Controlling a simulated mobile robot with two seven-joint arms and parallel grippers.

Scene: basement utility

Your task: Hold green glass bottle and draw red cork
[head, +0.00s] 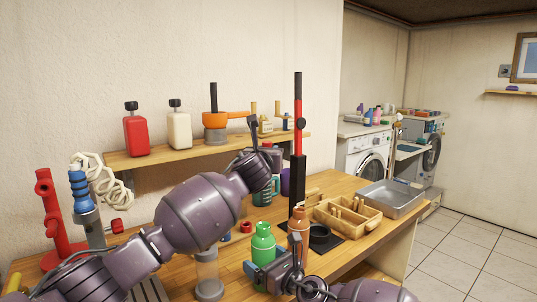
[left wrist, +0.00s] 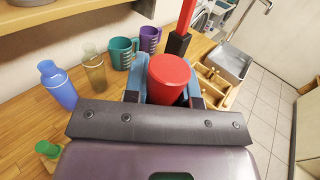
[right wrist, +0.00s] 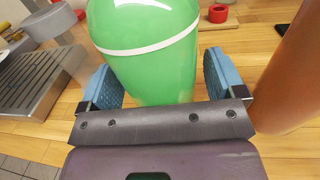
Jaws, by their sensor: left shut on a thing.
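The green glass bottle (head: 263,243) stands upright on the wooden bench, and fills the upper middle of the right wrist view (right wrist: 150,60). My right gripper (right wrist: 163,85) is open, with one blue finger on each side of the bottle and a small gap at the right finger. My left gripper (left wrist: 168,92) is shut on a red tapered piece, which looks like the red cork (left wrist: 170,72). The head view hides most of the cork.
An orange bottle (head: 298,226) stands close right of the green one. A wooden divided box (head: 347,217), a metal tray (head: 390,199) and a black upright post (head: 298,180) are behind. Cups and bottles stand at the back. A red ring (head: 246,227) lies left.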

